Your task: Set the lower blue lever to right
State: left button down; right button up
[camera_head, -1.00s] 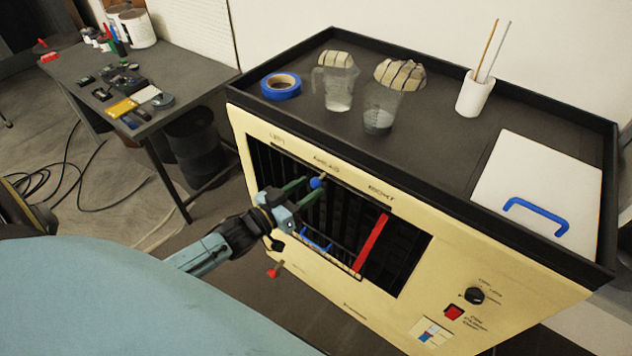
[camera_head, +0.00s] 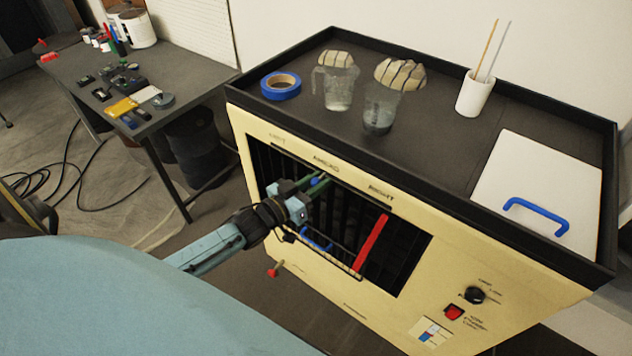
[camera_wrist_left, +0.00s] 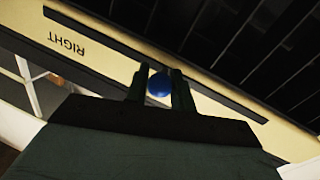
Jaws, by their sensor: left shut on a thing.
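The blue ball knob (camera_head: 316,181) of a lever stands at the upper slot of the cream cabinet front (camera_head: 243,128), below the AHEAD marking. My left gripper (camera_head: 312,184) is at the knob, with its dark green fingers on either side of it. In the left wrist view the blue knob (camera_wrist_left: 160,84) sits between the two fingertips, and the gripper is shut on it. A RIGHT label shows upside down there. The lever's shaft is hidden. My right gripper is not in view.
A blue handle (camera_head: 317,244) and a slanted red bar (camera_head: 371,243) lie in the dark grille opening below. A black knob (camera_head: 475,295) and red switch (camera_head: 454,312) are at the lower right. The cabinet top holds two jugs, tape and a white lid (camera_head: 540,175).

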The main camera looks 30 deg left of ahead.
pick_arm(q)
jog(key=d, duration=0.5)
jog(key=s+d+p, duration=0.1)
jog(key=d, duration=0.4)
jog(key=d+p, duration=0.1)
jog(key=d, duration=0.4)
jog(key=shift+s+d, duration=0.15)
jog(key=c, duration=1.2)
grip_release()
jog(key=shift+d, duration=0.15)
jog(key=shift+s+a, duration=0.2)
jog(key=v, duration=1.3)
jog(key=shift+d, duration=0.1)
